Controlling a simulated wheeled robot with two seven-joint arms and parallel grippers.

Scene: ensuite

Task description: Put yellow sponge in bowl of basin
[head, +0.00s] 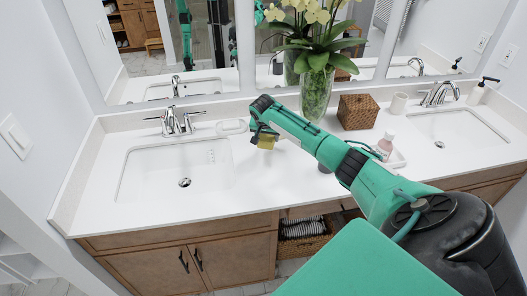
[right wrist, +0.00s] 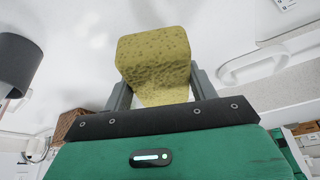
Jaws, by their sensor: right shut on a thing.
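The yellow sponge (right wrist: 155,55) is held between the fingers of my right gripper (right wrist: 153,90), which is shut on it. In the head view the sponge (head: 266,142) hangs under the end of my right arm, and the right gripper (head: 264,132) is partly hidden by the wrist. The sponge is above the white counter, just right of the left basin. The left basin (head: 150,170) is a white rectangular bowl with a dark drain, and it looks empty. A second basin (head: 455,128) is at the right. My left gripper is not in view.
A chrome faucet (head: 178,122) stands behind the left basin, with a white soap dish (head: 232,127) beside it. A flower vase (head: 316,95), a wicker box (head: 357,112) and a pink bottle (head: 386,142) stand on the counter. Mirrors line the wall behind.

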